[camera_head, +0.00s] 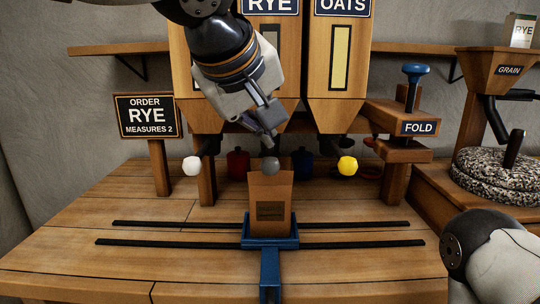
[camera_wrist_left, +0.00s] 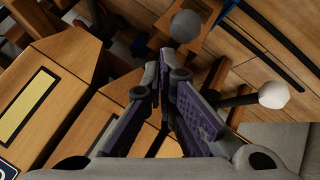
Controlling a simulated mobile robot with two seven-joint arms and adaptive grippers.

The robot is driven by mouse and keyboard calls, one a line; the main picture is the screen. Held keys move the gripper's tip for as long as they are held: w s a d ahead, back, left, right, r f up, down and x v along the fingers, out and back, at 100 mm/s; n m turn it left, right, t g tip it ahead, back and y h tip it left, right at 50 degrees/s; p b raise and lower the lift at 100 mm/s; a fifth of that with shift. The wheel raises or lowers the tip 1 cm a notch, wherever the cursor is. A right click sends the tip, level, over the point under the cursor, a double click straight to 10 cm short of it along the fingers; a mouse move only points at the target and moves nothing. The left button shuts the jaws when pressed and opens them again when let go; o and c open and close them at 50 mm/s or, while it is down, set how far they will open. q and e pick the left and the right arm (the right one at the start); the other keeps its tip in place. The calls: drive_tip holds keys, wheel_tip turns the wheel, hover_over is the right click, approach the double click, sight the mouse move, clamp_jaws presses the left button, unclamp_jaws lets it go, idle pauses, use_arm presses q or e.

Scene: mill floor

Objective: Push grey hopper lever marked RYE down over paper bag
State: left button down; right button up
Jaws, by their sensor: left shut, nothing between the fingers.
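The grey lever knob (camera_head: 270,165) is at the middle, below the RYE hopper (camera_head: 271,50) and in front of the paper bag's top. The open brown paper bag (camera_head: 271,193) stands upright in a blue carriage (camera_head: 270,252). My left gripper (camera_head: 271,136) is shut and empty, pointing down just above the grey knob; contact cannot be told. In the left wrist view the shut fingers (camera_wrist_left: 165,68) point toward the grey knob (camera_wrist_left: 185,26), with a small gap in the picture. My right arm shows at lower right; its gripper is out of view.
A white knob (camera_head: 192,166) is to the left and a yellow knob (camera_head: 347,166) to the right. The carriage sits across two dark rails (camera_head: 160,243). An order sign (camera_head: 148,115) reads RYE, measures 2. A FOLD press (camera_head: 419,128) stands right.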

use_arm(q)
drive_tip(key=shift+r, duration=2.5)
